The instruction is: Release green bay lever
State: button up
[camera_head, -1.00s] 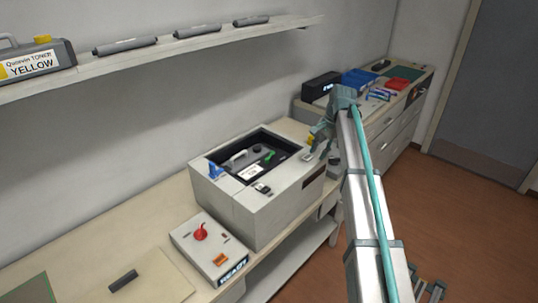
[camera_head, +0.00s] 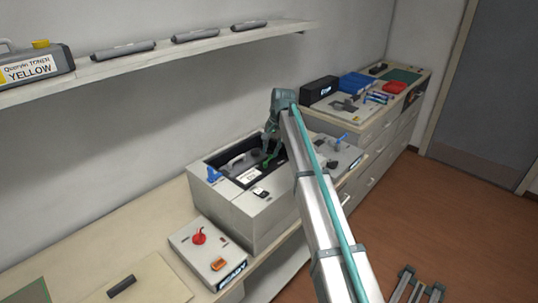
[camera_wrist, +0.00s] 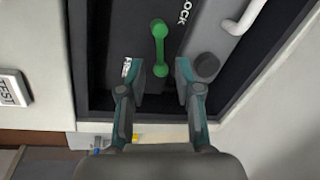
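The green lever (camera_wrist: 160,48) lies in the dark recessed bay of the grey printer box (camera_head: 262,215). In the wrist view it is a short bar with round ends, beside the word LOCK. In the head view the lever (camera_head: 268,160) is a small green spot in the bay. My gripper (camera_wrist: 160,78) is open, with one finger on each side of the lever's lower end in the picture. The fingers look empty; whether they touch the lever or hover above it I cannot tell. In the head view my gripper (camera_head: 268,150) points down over the bay.
A white curved handle (camera_wrist: 245,18) and a dark round knob (camera_wrist: 206,66) sit beside the lever in the bay. A control panel with a red knob (camera_head: 199,238) is in front. A shelf (camera_head: 150,70) runs above.

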aim_at(269, 160)
jog(key=shift+w+a+f+p, duration=0.1)
jog(key=shift+a+f+p, duration=0.15)
jog(key=shift+f, duration=0.75)
jog(key=shift+a+f+p, duration=0.15)
jog(key=shift+f+p, duration=0.05)
jog(key=shift+f, duration=0.8)
grip_shut()
